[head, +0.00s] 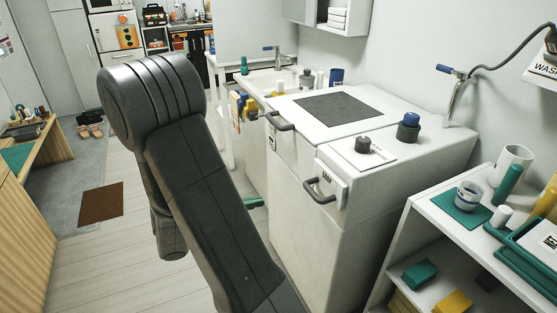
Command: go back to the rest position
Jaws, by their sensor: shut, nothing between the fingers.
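My arm (205,190) fills the middle-left of the head view. Its dark grey link rises from the bottom edge to a large rounded joint at the upper left. Another part of it hangs down behind this link. My gripper's fingers do not show in this view. I see nothing held.
A white cabinet (340,240) with grey handles stands just right of my arm. A white shelf (395,272) with a cup and green items is at the lower right. A wooden bench (55,160) is at the left. Wooden floor and a brown mat (101,204) lie clear left of my arm.

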